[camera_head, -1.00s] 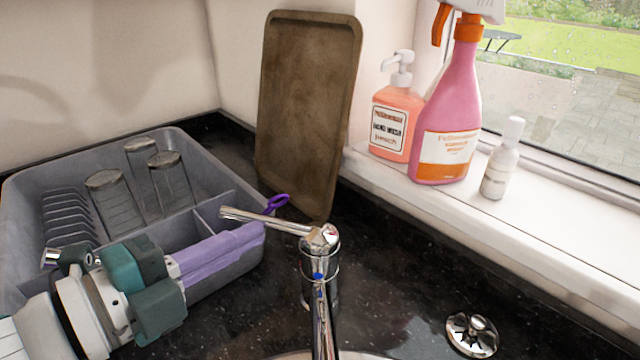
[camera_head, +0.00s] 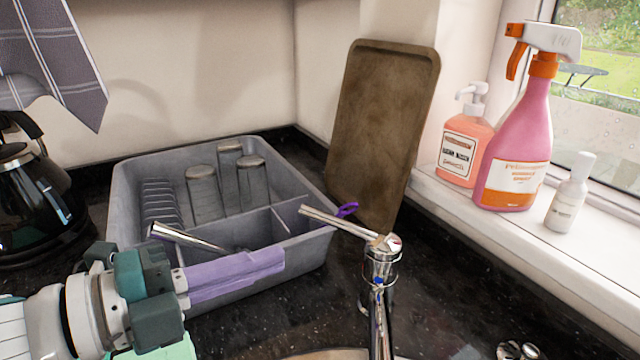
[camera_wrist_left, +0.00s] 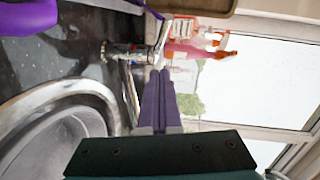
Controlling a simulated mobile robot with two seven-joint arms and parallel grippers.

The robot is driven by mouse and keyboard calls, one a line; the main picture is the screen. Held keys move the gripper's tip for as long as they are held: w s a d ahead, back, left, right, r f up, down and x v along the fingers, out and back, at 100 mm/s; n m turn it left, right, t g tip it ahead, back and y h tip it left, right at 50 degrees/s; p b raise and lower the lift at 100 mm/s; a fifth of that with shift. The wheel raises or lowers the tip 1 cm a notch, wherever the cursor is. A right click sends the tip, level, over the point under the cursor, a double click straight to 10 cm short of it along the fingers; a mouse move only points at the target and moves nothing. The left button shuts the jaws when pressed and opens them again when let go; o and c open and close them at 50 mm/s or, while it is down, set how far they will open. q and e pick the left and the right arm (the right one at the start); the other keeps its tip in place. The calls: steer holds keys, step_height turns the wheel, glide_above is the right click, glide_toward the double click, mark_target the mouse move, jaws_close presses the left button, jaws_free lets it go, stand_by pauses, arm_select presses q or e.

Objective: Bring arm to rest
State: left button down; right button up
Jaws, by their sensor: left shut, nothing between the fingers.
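My left gripper (camera_head: 278,264), with long purple fingers, comes in from the left in the head view. Its fingers are shut with nothing between them and point right. They appear in front of the near wall of the grey dish rack (camera_head: 125,210); whether they touch it I cannot tell. In the left wrist view the closed fingers (camera_wrist_left: 160,78) point toward the tap (camera_wrist_left: 135,50) and the bottles by the window. My right gripper is in neither view.
The tap (camera_head: 382,262) stands right of my fingers, its lever reaching toward the rack. The rack holds glasses (camera_head: 203,195) and a metal-handled utensil (camera_head: 180,238). A baking tray (camera_head: 380,130) leans behind.

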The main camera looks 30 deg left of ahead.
arm_select(q)
steer(key=shift+v, duration=2.25)
